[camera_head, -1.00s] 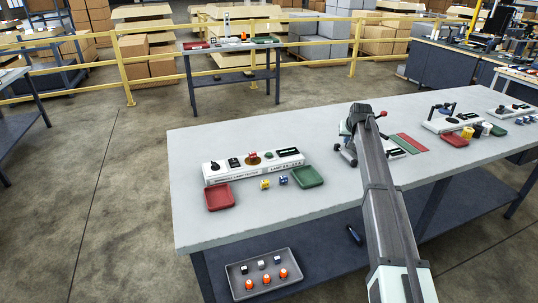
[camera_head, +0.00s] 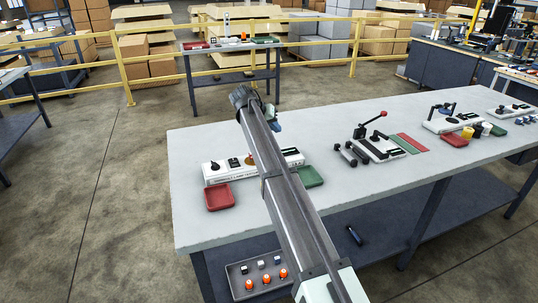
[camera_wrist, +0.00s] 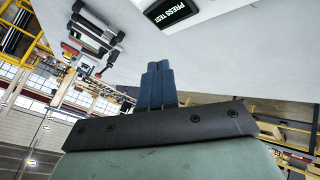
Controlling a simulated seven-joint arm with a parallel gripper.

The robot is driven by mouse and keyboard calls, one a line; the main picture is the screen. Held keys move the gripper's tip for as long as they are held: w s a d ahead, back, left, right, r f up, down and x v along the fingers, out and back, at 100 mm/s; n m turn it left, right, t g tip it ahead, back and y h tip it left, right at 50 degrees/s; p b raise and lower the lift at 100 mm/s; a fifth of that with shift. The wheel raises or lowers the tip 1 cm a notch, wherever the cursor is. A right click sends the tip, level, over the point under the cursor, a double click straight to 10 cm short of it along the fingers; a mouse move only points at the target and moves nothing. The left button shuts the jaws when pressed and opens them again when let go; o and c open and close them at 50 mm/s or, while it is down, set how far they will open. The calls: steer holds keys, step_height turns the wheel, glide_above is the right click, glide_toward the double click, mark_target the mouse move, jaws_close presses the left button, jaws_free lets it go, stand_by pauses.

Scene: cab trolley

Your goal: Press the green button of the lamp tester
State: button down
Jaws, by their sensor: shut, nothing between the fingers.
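The lamp tester (camera_head: 215,172) is a long white box on the grey table's left part. My arm crosses in front of its middle, so the green button is hidden in the head view. Its black dial (camera_head: 214,166) and dark display (camera_head: 292,151) show on either side. In the wrist view, a corner of a white panel has a display (camera_wrist: 170,10) reading "PRESS TEST"; no green button shows there. My gripper (camera_wrist: 159,66) has its blue fingers together and empty. In the head view the blue fingers (camera_head: 276,126) are just behind and above the tester.
A red tray (camera_head: 219,197) and a green tray (camera_head: 311,177) stand before the tester. A grey tray (camera_head: 236,278) with several small parts is below the table's front edge.

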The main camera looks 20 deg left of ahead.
steer(key=shift+s+a+r+t+h, duration=0.15)
steer(key=shift+s+a+r, duration=0.25)
steer(key=shift+s+a, duration=0.25)
steer(key=shift+s+a+r+t+h, duration=0.15)
steer(key=shift+s+a+r, duration=0.2)
steer(key=shift+s+a, duration=0.25)
steer(key=shift+f, duration=0.2)
steer(key=shift+f, duration=4.2)
steer(key=shift+f, duration=0.15)
steer(key=shift+f, duration=0.3)
steer(key=shift+f, duration=0.5)
steer(key=shift+r, duration=0.95)
